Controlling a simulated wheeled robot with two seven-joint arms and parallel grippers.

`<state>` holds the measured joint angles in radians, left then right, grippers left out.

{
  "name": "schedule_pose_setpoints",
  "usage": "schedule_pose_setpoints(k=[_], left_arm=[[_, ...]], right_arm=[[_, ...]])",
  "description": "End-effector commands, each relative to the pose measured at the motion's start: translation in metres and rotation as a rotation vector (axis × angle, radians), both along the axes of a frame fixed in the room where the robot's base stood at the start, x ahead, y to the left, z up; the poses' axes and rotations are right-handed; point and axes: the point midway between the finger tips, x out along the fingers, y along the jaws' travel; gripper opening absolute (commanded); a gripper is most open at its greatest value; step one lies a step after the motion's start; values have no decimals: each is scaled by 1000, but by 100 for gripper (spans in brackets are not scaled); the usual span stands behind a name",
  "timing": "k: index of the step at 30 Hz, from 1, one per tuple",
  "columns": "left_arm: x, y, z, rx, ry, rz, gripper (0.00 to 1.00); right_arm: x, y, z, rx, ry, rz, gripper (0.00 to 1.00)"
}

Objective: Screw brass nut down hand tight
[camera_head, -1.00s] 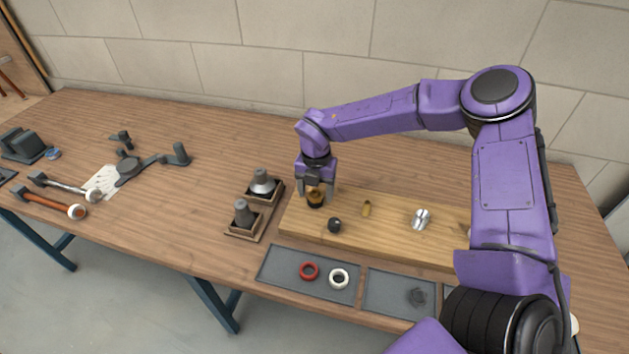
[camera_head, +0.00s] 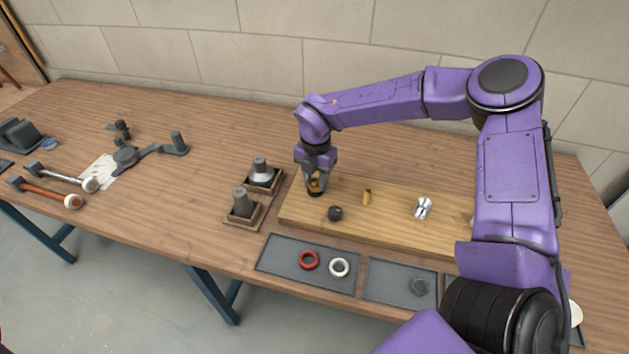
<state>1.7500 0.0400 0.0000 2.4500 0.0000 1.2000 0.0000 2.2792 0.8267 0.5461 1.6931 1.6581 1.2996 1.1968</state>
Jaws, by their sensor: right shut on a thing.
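The brass nut (camera_head: 315,185) sits low at the left end of the wooden board, above a dark round base. My right gripper (camera_head: 316,182) points down over it and is shut on it, with fingers on its sides. The fingers hide part of the nut, and any thread under it cannot be seen. My left gripper is not in view.
On the board (camera_head: 400,236) stand a black knob (camera_head: 335,213), a small brass pin (camera_head: 367,197) and a shiny metal fitting (camera_head: 423,208). A grey tray (camera_head: 285,262) in front holds a red ring (camera_head: 309,260) and a white ring (camera_head: 339,267). Two grey fittings in wooden holders (camera_head: 243,206) stand left.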

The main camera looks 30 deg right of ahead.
Motion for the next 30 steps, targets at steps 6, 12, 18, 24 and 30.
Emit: schedule_pose_setpoints(k=[6, 12, 18, 24, 30], left_arm=[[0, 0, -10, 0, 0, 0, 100], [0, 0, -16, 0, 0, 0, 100], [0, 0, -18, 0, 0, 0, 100], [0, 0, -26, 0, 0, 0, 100], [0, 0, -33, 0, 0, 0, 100]], right_arm=[[0, 0, -2, 0, 0, -85, 7], [0, 0, -2, 0, 0, -154, 7], [0, 0, -2, -1, 1, -180, 7], [0, 0, -3, -1, 1, -249, 7], [0, 0, -3, -1, 1, -319, 7]])
